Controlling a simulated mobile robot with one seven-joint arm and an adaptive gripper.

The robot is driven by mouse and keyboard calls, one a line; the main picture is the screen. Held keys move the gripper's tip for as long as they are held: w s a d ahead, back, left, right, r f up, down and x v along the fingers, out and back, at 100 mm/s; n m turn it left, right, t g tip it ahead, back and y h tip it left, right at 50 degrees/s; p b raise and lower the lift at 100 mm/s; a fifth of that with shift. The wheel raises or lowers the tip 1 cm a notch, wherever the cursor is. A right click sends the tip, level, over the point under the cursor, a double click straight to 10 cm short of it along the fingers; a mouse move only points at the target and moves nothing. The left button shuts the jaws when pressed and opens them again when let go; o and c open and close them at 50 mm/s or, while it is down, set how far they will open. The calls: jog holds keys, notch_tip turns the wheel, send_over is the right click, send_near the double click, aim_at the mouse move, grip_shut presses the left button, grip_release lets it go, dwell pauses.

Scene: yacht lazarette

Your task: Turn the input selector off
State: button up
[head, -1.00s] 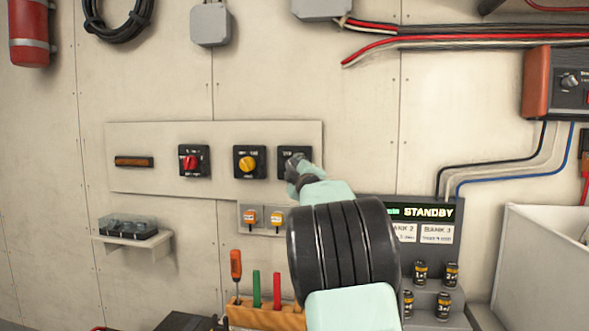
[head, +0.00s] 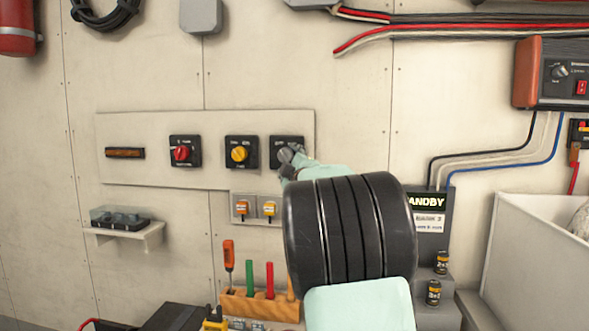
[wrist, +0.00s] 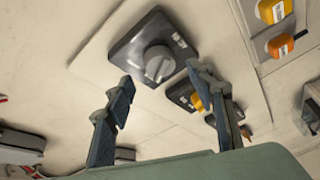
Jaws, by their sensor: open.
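A wall panel (head: 125,179) carries three rotary switches in a row: a red-knobbed one (head: 183,152), a yellow-knobbed one (head: 240,153) and a black-plated one (head: 280,143) at the right. Their labels are too small to read, so I cannot tell by label which is the input selector. My gripper (head: 289,156) is in front of the rightmost switch, and partly hides it in the head view. In the wrist view my gripper (wrist: 160,75) is open. Its fingers lie on either side of that switch's grey round knob (wrist: 158,62); I cannot tell whether they touch it.
Two small orange switches (head: 256,208) sit just below the panel. A wooden rack (head: 258,306) with a screwdriver and coloured tools stands lower. At the right are a display unit (head: 430,200), a white bin (head: 520,240) and an orange-sided box (head: 555,75). My arm hides part of the display unit.

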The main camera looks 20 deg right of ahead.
jog(key=v, duration=0.7)
jog(key=shift+s, duration=0.4)
jog(key=shift+a, duration=0.1)
